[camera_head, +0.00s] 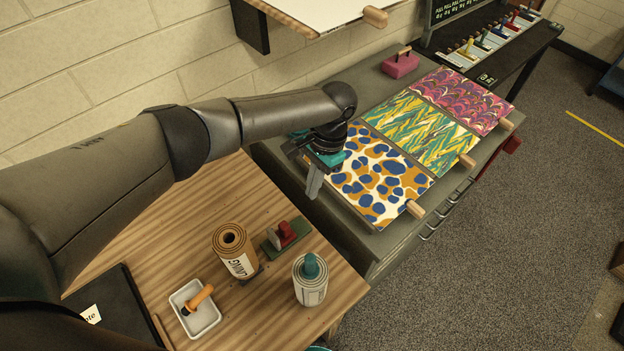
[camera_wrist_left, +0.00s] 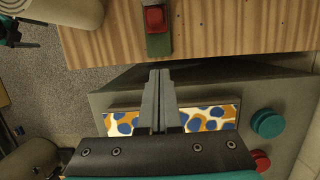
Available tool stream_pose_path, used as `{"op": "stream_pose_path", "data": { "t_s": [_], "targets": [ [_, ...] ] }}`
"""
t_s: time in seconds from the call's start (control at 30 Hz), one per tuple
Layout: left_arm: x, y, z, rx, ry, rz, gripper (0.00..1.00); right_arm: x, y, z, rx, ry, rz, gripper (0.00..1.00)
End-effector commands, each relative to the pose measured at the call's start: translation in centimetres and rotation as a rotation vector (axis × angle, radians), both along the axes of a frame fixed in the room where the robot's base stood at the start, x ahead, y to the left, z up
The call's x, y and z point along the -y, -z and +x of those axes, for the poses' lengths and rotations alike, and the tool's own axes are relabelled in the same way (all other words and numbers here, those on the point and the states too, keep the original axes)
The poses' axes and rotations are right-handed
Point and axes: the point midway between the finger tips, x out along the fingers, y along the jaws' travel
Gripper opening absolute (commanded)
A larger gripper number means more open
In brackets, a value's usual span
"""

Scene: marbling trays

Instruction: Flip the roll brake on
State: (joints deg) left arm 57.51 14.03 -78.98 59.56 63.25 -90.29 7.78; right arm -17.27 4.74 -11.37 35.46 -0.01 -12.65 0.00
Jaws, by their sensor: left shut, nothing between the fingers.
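The only brake-like thing I see is a green base with a red block or lever and a pale round part (camera_head: 284,234). It stands on the wooden table beside an upright tan roll (camera_head: 235,254); I take it for the roll brake, but cannot tell its setting. In the left wrist view it shows at the top (camera_wrist_left: 157,28). My left gripper (camera_head: 313,186) is shut and empty, fingers together (camera_wrist_left: 158,100), beyond the table edge and apart from the brake. A black and teal part, probably my right gripper (camera_wrist_left: 8,32), shows only partly.
A white tray (camera_head: 207,318) holds an orange-handled tool. Patterned sheets (camera_head: 380,178) lie on the grey cabinet beyond the table.

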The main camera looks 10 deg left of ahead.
Motion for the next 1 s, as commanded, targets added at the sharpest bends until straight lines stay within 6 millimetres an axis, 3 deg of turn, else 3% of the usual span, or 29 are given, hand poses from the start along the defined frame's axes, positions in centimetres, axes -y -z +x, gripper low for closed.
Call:
{"op": "stream_pose_path", "data": {
  "t_s": [0.23, 0.5, 1.0],
  "targets": [
    [-0.9, 5.6, -1.2, -0.004, -0.001, 0.003, 0.00, 0.0, 0.6, 0.1, 0.001, 0.000, 0.000, 1.00],
    [-2.8, 5.0, -3.5, 0.000, 0.002, 0.001, 0.00, -0.1, -1.8, 0.1, 0.003, 0.000, 0.002, 1.00],
    [-3.3, 5.3, -4.2, -0.001, 0.001, 0.000, 0.00, -0.4, -2.0, 0.2, 0.004, 0.000, 0.005, 1.00]
  ]
}}
